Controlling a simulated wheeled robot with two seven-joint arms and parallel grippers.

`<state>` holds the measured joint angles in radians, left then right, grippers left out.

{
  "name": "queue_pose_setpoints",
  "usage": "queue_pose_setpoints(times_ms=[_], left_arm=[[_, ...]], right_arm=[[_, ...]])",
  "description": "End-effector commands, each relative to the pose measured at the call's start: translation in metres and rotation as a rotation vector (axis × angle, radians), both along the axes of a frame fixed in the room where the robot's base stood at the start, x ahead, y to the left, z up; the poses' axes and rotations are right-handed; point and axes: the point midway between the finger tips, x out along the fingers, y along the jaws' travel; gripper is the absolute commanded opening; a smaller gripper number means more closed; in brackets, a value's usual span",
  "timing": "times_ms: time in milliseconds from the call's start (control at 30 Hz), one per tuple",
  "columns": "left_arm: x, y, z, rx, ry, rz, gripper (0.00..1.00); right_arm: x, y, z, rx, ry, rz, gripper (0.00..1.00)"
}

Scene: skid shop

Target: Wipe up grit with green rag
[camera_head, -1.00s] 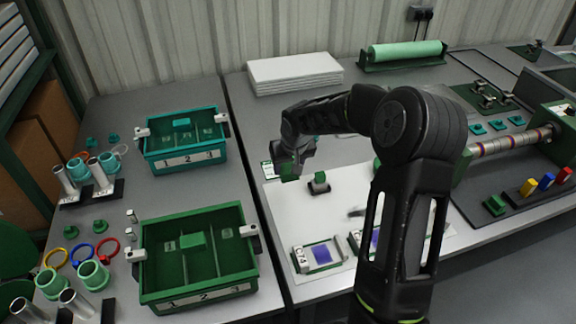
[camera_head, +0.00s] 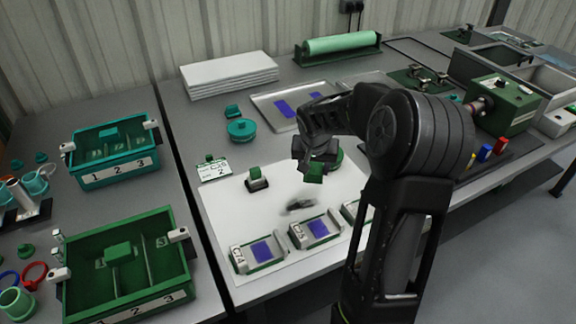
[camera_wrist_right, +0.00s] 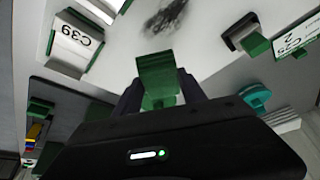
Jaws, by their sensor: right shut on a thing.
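My right gripper (camera_head: 314,166) is shut on a folded green piece, the green rag (camera_head: 314,174), and holds it above the white sheet. In the right wrist view, the rag (camera_wrist_right: 157,72) sits between the fingertips (camera_wrist_right: 160,98). The grit (camera_head: 299,203) is a dark grey smudge on the white sheet, just below and left of the gripper in the head view. It also shows as a dark streaky patch (camera_wrist_right: 166,16) at the top of the right wrist view, apart from the rag. My left gripper is not in view.
The white sheet (camera_head: 228,206) also bears a green-topped block (camera_head: 256,178) and several framed blue cards (camera_head: 262,250) along its front edge. A teal round tin (camera_head: 241,128) and a grey tray (camera_head: 266,98) lie behind. A green bin (camera_head: 72,299) stands left.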

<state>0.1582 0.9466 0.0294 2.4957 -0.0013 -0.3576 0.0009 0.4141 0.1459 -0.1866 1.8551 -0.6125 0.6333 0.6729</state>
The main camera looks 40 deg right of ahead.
Motion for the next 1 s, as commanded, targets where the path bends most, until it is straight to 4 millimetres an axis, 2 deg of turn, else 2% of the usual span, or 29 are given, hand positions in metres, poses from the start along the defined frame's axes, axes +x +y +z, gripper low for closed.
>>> queue_pose_setpoints(times_ms=[133, 300, 700, 1000], left_arm=[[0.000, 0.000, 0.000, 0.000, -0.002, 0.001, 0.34], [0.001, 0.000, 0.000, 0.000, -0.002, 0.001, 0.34], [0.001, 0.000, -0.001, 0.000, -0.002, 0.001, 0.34], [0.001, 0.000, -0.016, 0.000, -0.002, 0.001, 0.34]], right_arm=[[-0.013, -0.004, -0.003, 0.000, 0.001, -0.105, 0.16], [-0.015, -0.005, -0.004, -0.001, 0.000, -0.170, 0.16], [-0.015, -0.005, -0.005, 0.000, -0.001, -0.179, 0.16], [-0.016, -0.002, -0.027, -0.001, 0.000, -0.181, 0.16]])
